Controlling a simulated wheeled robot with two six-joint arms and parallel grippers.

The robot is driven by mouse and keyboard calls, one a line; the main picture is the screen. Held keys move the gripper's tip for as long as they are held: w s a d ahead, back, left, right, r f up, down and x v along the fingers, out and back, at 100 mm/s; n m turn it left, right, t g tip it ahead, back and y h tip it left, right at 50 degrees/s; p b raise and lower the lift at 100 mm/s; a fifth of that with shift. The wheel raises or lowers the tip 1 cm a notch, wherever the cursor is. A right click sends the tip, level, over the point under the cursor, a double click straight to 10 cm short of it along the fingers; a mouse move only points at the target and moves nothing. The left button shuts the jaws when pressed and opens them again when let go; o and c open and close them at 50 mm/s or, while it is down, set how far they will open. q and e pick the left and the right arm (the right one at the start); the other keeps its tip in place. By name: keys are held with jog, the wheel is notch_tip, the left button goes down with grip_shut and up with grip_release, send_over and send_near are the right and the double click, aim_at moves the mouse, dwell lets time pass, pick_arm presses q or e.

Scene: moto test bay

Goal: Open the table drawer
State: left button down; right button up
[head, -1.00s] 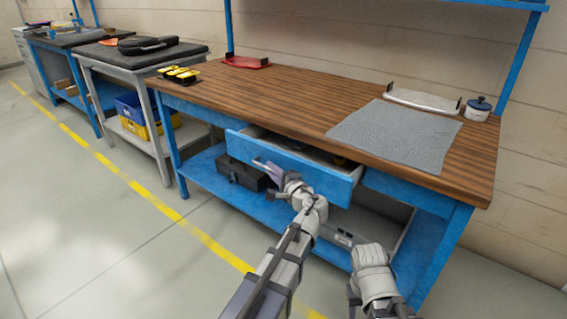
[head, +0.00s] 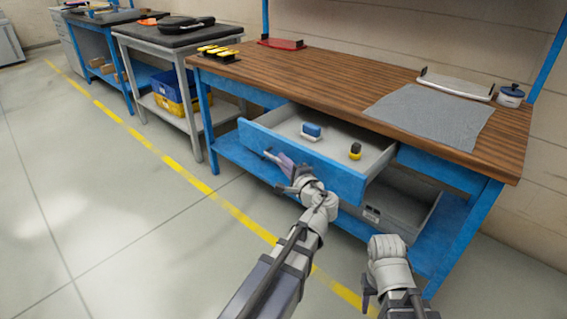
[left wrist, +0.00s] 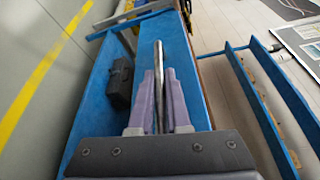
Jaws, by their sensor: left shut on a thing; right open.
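The table drawer (head: 318,167) has a blue front and stands pulled well out from under the wooden tabletop (head: 330,85). A blue item (head: 311,131) and a small yellow and black item (head: 355,151) lie inside it. My left gripper (head: 277,162) is at the drawer's front face. In the left wrist view, its purple fingers (left wrist: 158,98) are shut on the drawer's metal bar handle (left wrist: 158,70). My right gripper (head: 368,297) hangs low in front of the table, apart from the drawer and empty.
A grey mat (head: 430,118), a white tray (head: 455,86) and a dark lidded pot (head: 511,95) are on the tabletop. A grey bin (head: 400,200) stands on the lower shelf. A grey cart (head: 165,60) is at the left. Floor at left is clear.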

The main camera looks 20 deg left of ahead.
pick_arm(q)
jog(key=c, duration=0.9)
grip_release()
jog(key=v, duration=0.8)
jog(key=shift+w, duration=0.1)
